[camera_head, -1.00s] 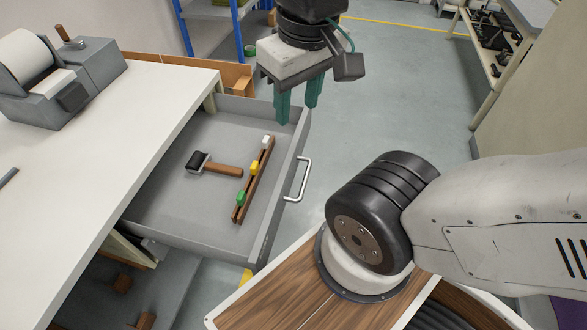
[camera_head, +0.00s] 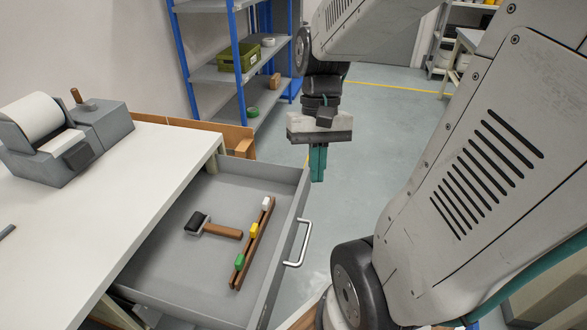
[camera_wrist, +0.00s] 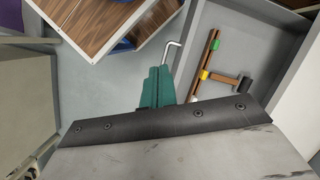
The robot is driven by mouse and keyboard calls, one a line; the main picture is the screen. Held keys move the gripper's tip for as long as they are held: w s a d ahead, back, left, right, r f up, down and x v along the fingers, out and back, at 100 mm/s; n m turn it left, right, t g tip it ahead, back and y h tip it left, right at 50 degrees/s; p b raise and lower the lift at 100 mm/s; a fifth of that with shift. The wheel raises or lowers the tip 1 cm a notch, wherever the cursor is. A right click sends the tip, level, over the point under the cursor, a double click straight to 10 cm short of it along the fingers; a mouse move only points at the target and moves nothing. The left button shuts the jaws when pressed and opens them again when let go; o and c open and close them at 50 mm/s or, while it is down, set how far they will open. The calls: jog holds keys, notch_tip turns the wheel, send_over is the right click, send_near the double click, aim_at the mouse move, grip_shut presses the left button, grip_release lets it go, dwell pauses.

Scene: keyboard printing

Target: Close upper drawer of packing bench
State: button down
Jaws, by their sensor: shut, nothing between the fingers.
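The upper drawer (camera_head: 190,280) of the packing bench (camera_head: 95,215) is pulled out, and its inside is visible. Its metal handle (camera_head: 305,243) is on the right-hand front face; part of the handle also shows in the wrist view (camera_wrist: 174,45). Inside lie a roller with a wooden handle (camera_head: 220,230) and a brown rack with white, yellow and green pieces (camera_head: 249,250). My gripper (camera_head: 317,175) points down with its green fingers together and empty. In the head view it appears beyond the drawer's far front corner.
A paper-roll machine (camera_head: 65,130) stands on the bench top. Blue-framed shelves (camera_head: 240,70) with a green box stand behind. Open floor (camera_head: 375,140) lies right of the drawer. My own arm fills the right side.

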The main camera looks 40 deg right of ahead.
jog(key=w+d+f+m+t+y, duration=0.1)
jog(key=d+f+m+t+y, duration=0.5)
jog(key=d+f+m, duration=0.55)
jog(key=w+d+f+m+t+y, duration=0.2)
jog(key=d+f+m+t+y, duration=0.2)
jog(key=d+f+m+t, duration=0.75)
jog(key=w+d+f+h, duration=0.3)
jog(key=d+f, duration=0.2)
jog(key=d, duration=0.1)
jog(key=x, duration=1.3)
jog(key=shift+a+r+m, duration=0.15)
jog(key=shift+a+m, duration=0.15)
jog(key=shift+a, duration=0.2)
jog(key=shift+w, duration=0.1)
